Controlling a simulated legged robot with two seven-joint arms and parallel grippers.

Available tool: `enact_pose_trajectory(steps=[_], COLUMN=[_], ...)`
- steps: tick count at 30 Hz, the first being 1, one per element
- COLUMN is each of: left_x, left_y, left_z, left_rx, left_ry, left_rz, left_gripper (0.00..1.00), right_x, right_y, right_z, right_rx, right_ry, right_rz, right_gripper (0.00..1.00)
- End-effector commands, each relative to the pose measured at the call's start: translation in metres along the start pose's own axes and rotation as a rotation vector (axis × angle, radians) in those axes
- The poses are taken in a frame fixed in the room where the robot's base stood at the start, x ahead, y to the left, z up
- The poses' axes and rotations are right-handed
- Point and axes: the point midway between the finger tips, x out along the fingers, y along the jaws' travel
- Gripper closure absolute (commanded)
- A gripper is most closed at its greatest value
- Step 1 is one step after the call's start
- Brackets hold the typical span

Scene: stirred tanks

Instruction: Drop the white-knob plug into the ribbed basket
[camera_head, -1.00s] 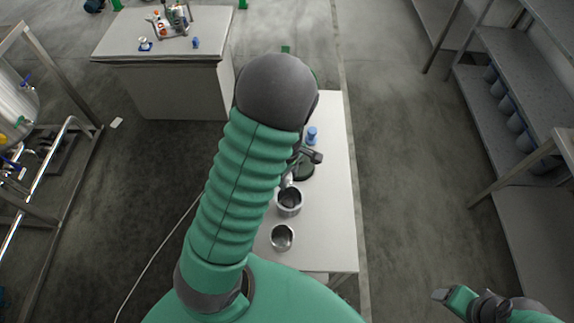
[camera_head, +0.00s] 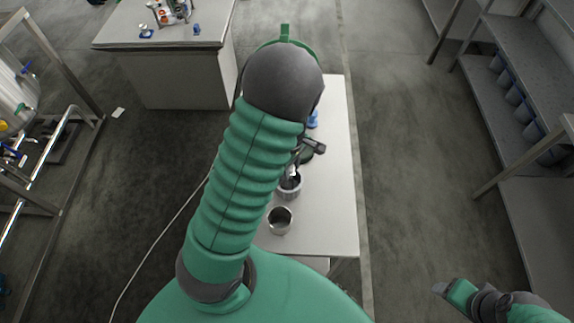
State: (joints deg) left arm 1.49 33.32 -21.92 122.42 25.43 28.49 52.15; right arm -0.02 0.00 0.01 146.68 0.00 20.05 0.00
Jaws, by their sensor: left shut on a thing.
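The ribbed basket (camera_head: 288,192) is a grey, ribbed round container on the white table, partly behind my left arm. My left gripper (camera_head: 294,175) is over its mouth, pointing down, mostly hidden by my green arm. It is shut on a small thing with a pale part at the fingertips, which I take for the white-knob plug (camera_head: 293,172). I cannot tell whether the plug is above or inside the rim. My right gripper (camera_head: 440,289) is at the lower right, away from the table; its jaws are too unclear to read.
A smooth metal cup (camera_head: 280,221) stands just in front of the basket. A dark green round thing and a blue item (camera_head: 313,120) are behind it. The right side of the white table (camera_head: 335,210) is bare. Shelving (camera_head: 530,190) stands at the right.

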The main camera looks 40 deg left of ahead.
Motion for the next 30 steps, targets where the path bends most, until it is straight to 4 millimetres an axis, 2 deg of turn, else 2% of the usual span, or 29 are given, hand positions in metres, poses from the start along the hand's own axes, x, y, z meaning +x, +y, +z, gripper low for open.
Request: enact_pose_trajectory(steps=[1, 6, 17, 20, 30], left_x=[0.000, 0.001, -0.003, -0.018, -0.115], left_y=[0.000, 0.000, 0.001, 0.002, 0.002], left_z=[-0.001, -0.005, -0.005, -0.004, -0.006], left_rx=[0.000, -0.002, 0.000, 0.000, 0.001], left_ry=[-0.001, -0.005, -0.005, -0.004, -0.005], left_rz=[0.000, -0.001, 0.001, 0.004, 0.006], left_gripper=[0.61, 0.39, 0.38, 0.38, 0.38], right_x=[0.000, 0.000, -0.001, -0.002, -0.008], right_y=[0.000, 0.000, 0.000, 0.000, 0.000], right_z=[0.000, 0.000, 0.000, -0.001, -0.002], right_rx=[0.001, 0.001, 0.000, 0.000, 0.001], right_ry=[0.000, 0.000, 0.000, 0.000, 0.000], right_rz=[0.000, 0.000, 0.000, 0.000, 0.000], right_gripper=[0.33, 0.33, 0.33, 0.33, 0.33])
